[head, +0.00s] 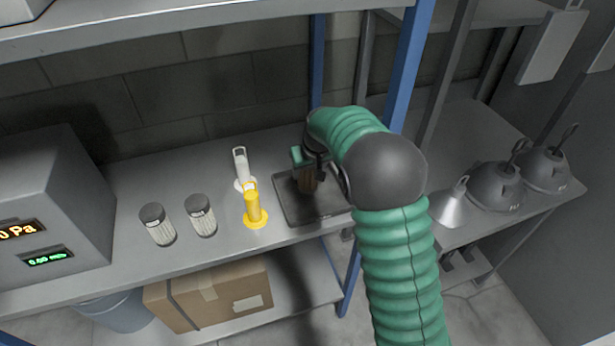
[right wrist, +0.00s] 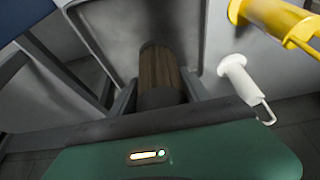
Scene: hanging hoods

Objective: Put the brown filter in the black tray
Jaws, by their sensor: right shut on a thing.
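The brown filter (right wrist: 160,72) is a ribbed brown cylinder with a dark end cap, held between the fingers of my right gripper (right wrist: 158,98) in the right wrist view. In the head view my right gripper (head: 316,172) is over the black tray (head: 290,207), with the brown filter (head: 305,181) upright below it, partly hidden by the gripper. The tray also shows in the right wrist view (right wrist: 208,55), behind the filter. I cannot tell whether the filter's bottom touches the tray. My left gripper is not in view.
A yellow tool (head: 254,207) and a white tool (head: 242,168) stand left of the tray. Two white filters with dark caps (head: 158,225) (head: 201,215) stand further left, near a grey display box (head: 50,200). A blue post (head: 408,65) rises right of the tray. Hoods (head: 495,187) sit far right.

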